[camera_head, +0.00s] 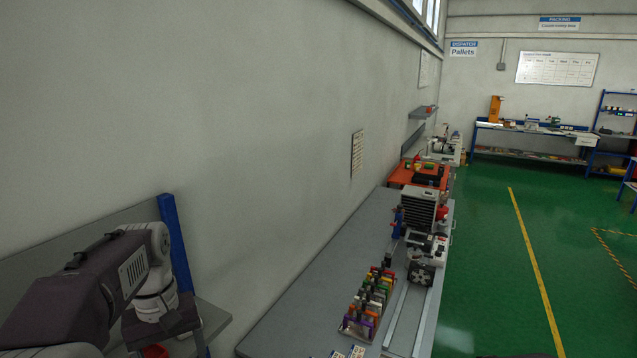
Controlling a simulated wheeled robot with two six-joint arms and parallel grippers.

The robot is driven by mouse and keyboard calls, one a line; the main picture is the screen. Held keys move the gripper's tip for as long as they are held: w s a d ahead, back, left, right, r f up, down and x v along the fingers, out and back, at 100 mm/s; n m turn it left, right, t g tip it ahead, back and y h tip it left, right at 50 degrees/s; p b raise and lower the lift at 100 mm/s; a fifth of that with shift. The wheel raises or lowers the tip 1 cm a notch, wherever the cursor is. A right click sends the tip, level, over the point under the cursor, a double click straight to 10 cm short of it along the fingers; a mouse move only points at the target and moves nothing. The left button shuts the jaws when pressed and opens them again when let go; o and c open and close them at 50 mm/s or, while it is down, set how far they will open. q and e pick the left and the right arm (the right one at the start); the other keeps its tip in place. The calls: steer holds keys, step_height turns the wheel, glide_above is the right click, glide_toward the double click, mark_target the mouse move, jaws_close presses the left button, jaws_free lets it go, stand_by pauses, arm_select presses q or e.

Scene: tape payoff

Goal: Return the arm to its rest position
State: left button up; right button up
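Neither of my grippers shows in the head view. A white and dark purple jointed arm (140,265) comes in at the lower left, in front of a blue post. I cannot tell for sure whether it is mine, and no gripper fingers show on it. A long grey bench (310,270) runs along the wall. On it stand a grey and white machine with a dark ribbed block (419,207) and a black round part (420,275) at its near end.
A rack of several coloured-handled tools (368,298) stands on the bench, beside pale rails (428,315). An orange-topped bench (405,175) lies beyond. A blue-framed table (535,130) stands at the far wall. The green floor (490,270) at right is clear, with a yellow line.

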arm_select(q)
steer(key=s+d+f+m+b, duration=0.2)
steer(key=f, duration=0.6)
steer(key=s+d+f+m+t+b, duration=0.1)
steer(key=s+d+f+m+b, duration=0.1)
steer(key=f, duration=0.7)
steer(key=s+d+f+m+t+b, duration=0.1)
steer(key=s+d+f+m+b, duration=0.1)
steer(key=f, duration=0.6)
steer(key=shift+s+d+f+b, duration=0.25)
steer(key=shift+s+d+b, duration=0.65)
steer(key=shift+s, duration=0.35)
